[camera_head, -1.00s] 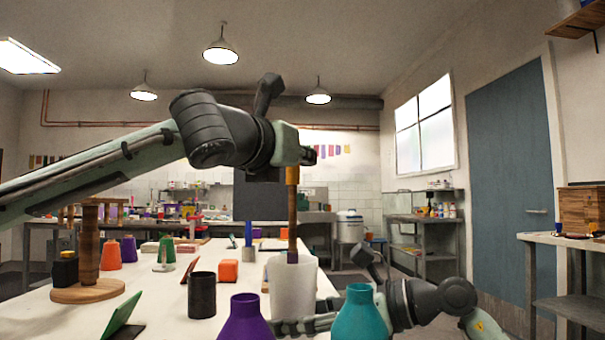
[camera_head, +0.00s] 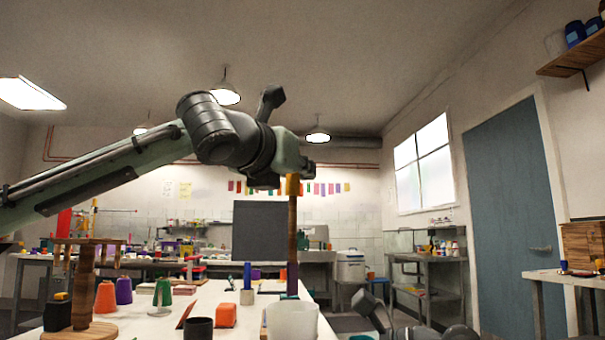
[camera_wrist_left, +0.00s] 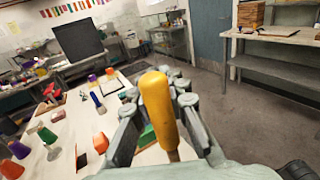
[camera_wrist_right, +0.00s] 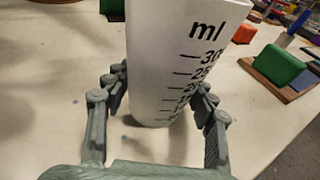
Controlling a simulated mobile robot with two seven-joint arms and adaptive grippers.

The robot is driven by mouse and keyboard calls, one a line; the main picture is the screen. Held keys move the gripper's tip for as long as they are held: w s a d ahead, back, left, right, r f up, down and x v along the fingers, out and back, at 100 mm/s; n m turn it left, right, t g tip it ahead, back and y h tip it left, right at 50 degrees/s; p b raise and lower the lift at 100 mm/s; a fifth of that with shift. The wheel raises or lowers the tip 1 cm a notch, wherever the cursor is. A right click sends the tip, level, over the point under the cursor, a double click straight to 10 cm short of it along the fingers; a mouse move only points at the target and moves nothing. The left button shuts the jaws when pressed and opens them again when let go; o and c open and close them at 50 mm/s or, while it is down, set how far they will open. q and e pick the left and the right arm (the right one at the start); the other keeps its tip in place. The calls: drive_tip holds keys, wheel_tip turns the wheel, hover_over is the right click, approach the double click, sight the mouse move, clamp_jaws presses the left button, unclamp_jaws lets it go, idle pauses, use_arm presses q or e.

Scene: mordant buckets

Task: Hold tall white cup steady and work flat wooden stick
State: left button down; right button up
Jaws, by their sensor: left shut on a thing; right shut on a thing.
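The tall white cup (camera_head: 292,320) stands on the white table, cut off by the lower edge of the head view. In the right wrist view the cup (camera_wrist_right: 170,60) shows black ml marks, and my right gripper (camera_wrist_right: 158,105) is shut around it. The flat wooden stick (camera_head: 292,235) is upright, with a yellow top and a purple lower end at the cup's rim. I cannot tell how far it reaches inside. My left gripper (camera_head: 298,172) is shut on its upper part; the yellow end (camera_wrist_left: 158,105) fills the middle of the left wrist view.
A black cup (camera_head: 199,328) and an orange block (camera_head: 225,315) stand left of the white cup. A wooden stand (camera_head: 85,285) and several coloured spools are further left. A green block (camera_wrist_right: 280,65) lies on a board near the cup in the right wrist view.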

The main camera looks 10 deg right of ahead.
use_arm(q)
drive_tip(key=shift+r, duration=0.1)
use_arm(e)
drive_tip(key=o, duration=1.2)
use_arm(q)
wheel_tip(320, 180, up, 11)
use_arm(e)
drive_tip(key=v, duration=1.2)
drive_tip(key=shift+d, duration=0.1)
use_arm(q)
drive_tip(key=shift+d, duration=0.1)
use_arm(e)
drive_tip(key=shift+d, duration=0.1)
